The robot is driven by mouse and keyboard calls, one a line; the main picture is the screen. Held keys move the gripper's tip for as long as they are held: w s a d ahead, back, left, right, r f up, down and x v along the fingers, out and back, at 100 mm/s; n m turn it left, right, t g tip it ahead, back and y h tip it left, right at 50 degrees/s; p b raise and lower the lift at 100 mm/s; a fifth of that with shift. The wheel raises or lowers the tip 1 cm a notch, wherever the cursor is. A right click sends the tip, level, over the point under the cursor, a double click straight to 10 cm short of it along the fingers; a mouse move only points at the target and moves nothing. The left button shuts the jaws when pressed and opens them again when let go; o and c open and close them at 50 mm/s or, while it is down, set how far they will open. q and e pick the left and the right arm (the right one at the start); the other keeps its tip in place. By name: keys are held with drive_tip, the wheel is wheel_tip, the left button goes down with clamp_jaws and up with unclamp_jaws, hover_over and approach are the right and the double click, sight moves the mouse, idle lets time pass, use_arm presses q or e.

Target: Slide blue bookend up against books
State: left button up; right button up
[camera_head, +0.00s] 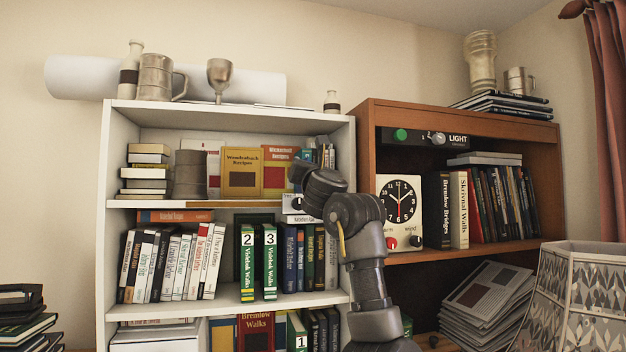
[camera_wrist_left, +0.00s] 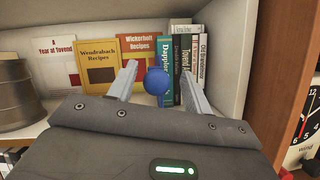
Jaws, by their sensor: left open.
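In the left wrist view the blue bookend shows as a round blue knob (camera_wrist_left: 156,81) on the white bookcase's upper shelf; its lower part is hidden by my gripper. Just right of it stands a row of upright books (camera_wrist_left: 184,67), a teal one nearest. I cannot tell whether bookend and books touch. My left gripper (camera_wrist_left: 159,66) is open, one finger left of the knob, the other in front of the books on the right. In the head view my left arm reaches up to this shelf, with the gripper (camera_head: 299,174) partly hidden and the bookend not discernible. My right gripper is not in view.
Two recipe books, a yellow one (camera_wrist_left: 83,65) and an orange one (camera_wrist_left: 142,52), stand at the back left of the knob. A metal tankard (camera_head: 190,174) stands farther left. The bookcase's right side wall (camera_wrist_left: 230,55) closes in beside the books. A clock (camera_head: 399,212) stands in the brown bookcase.

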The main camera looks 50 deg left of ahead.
use_arm(q)
drive_tip(key=b+v, duration=0.3)
drive_tip(key=v, duration=0.5)
drive_tip(key=shift+d+b, duration=0.2)
drive_tip(key=shift+b, duration=0.1)
